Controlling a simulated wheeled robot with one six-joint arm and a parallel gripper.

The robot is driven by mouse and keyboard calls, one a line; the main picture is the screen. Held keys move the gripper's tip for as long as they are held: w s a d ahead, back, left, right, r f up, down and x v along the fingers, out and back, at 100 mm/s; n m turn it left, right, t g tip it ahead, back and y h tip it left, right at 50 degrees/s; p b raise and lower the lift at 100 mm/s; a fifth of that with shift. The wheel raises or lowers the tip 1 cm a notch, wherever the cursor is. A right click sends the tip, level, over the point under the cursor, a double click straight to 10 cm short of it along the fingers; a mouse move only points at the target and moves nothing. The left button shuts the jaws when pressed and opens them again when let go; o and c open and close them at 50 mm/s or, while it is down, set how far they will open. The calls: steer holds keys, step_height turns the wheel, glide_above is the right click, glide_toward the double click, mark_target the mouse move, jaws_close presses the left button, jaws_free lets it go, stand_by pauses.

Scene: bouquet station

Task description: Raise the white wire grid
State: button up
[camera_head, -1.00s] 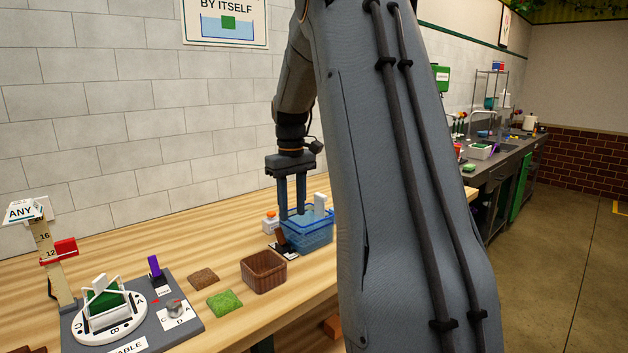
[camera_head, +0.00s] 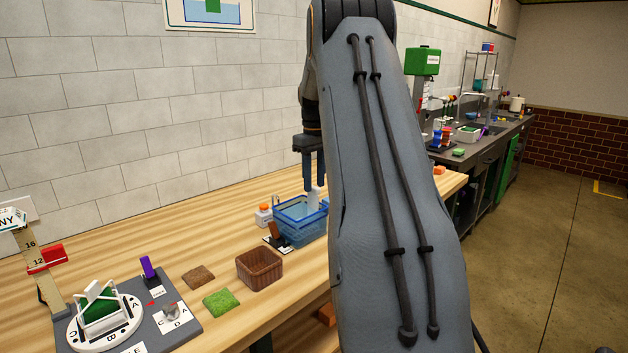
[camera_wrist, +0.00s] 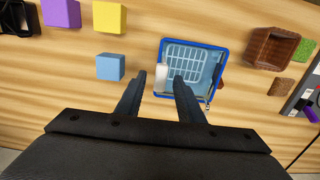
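The white wire grid (camera_wrist: 184,64) lies inside the blue basin (camera_wrist: 192,42) in the wrist view. A white upright handle (camera_wrist: 162,78) stands at the basin's lower left corner there. The basin (camera_head: 300,232) and the top of the handle (camera_head: 313,195) also show in the head view, where the grid is hard to make out. My gripper (camera_wrist: 160,78) is open, one finger on each side of the handle in the wrist view, with gaps visible. In the head view my gripper (camera_head: 314,184) points down above the handle; my arm hides part of the basin's right side.
A brown basket (camera_head: 260,268) stands close to the basin, with a brown patch and a green patch (camera_head: 221,302) nearby. A small orange-capped bottle (camera_head: 264,215) is at the basin's left. Blue, yellow and purple blocks (camera_wrist: 110,66) lie on the table's other side.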

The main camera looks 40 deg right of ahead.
steer(key=shift+f, duration=0.45)
jaws_close()
steer(key=shift+r, duration=0.1)
step_height(320, 180, up, 8)
steer(key=p, duration=0.4)
steer(key=shift+w, duration=0.1)
